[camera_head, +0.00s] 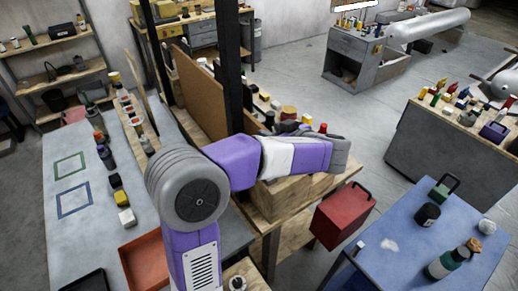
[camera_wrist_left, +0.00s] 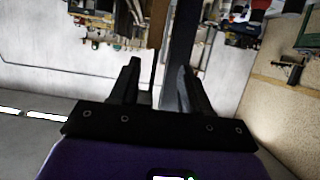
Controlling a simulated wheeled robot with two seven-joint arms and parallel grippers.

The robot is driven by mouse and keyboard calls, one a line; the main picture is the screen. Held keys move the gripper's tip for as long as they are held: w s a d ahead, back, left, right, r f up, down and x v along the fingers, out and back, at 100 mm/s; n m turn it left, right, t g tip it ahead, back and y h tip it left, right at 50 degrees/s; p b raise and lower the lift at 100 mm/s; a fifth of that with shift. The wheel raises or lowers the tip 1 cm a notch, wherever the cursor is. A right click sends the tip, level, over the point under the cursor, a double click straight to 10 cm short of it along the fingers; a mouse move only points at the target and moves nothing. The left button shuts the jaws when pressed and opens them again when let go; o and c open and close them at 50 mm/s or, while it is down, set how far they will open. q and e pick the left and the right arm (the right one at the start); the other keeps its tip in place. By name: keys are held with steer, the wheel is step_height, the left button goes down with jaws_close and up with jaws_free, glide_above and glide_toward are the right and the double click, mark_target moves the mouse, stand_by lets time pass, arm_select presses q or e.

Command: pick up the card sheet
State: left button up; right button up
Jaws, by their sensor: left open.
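I cannot make out a thing that is surely the card sheet in either view. A flat brown board (camera_head: 198,90) stands upright behind the dark post in the head view; I cannot tell if it is card. My left arm reaches across to the right, and its grey end (camera_head: 338,152) is over the wooden bench. In the left wrist view my left gripper (camera_wrist_left: 159,80) shows two black fingers spread apart with nothing held between them. My right gripper is not in view.
A dark post (camera_head: 231,65) rises behind my arm. A red box (camera_head: 343,213) stands beside the wooden bench (camera_head: 290,196). A blue table (camera_head: 395,240) holds bottles and jars at the right. A grey table (camera_head: 62,225) with an orange tray (camera_head: 146,262) is at the left.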

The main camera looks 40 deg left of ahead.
mark_target(260, 124)
arm_select(q)
steer(key=p+x, duration=0.1)
steer(key=x, duration=0.2)
steer(key=w+p+x, duration=0.1)
steer(key=x, duration=0.3)
steer(key=shift+r, duration=0.2)
steer(key=shift+w+a+f, duration=0.2)
steer(key=shift+a+f, duration=0.05)
steer(key=shift+c, duration=0.3)
jaws_close()
